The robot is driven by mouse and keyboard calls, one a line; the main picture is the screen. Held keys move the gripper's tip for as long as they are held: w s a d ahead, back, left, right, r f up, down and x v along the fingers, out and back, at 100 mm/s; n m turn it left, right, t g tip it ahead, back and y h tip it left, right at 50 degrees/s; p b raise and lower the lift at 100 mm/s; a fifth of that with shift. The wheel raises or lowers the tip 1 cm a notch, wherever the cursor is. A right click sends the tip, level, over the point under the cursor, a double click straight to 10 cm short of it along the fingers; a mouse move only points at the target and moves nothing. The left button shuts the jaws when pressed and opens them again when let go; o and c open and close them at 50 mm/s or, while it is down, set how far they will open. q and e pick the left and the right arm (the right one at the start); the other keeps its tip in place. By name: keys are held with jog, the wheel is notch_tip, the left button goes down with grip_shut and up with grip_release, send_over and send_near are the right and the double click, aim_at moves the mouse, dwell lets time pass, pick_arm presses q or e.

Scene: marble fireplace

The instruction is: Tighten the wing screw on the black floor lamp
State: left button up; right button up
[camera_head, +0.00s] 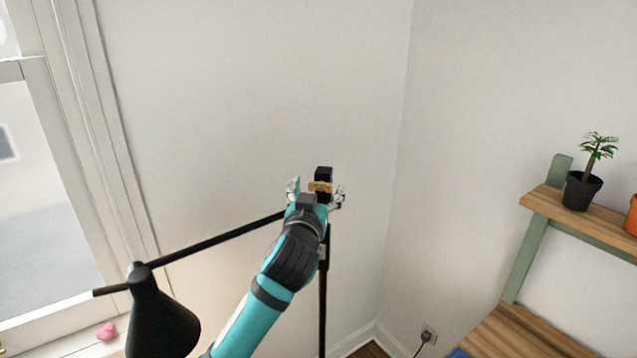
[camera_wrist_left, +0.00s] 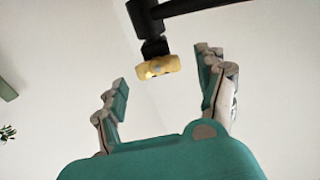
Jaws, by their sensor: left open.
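The black floor lamp has a cone shade (camera_head: 158,318) at lower left, a thin arm (camera_head: 225,236) and an upright pole (camera_head: 322,310). The brass-yellow wing screw (camera_head: 320,187) sits at the black joint (camera_head: 323,174) on top of the pole. My left gripper (camera_head: 317,190) is at the joint, with one finger on each side of the screw in this view. In the left wrist view, the left gripper (camera_wrist_left: 165,78) is open and empty. The wing screw (camera_wrist_left: 158,67) shows beyond and between its fingertips, apart from both. My right gripper is not in view.
A window (camera_head: 45,190) with a sill is at the left, with a pink heart-shaped thing (camera_head: 106,331) on it. A wooden shelf (camera_head: 545,199) with a potted plant (camera_head: 582,190) stands at the right. A wall outlet (camera_head: 429,334) is low in the corner. The wall around the joint is bare.

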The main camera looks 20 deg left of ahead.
pick_arm(q)
jog(key=shift+w, duration=0.65)
jog(key=c, duration=1.2)
jog(key=shift+o, duration=0.2)
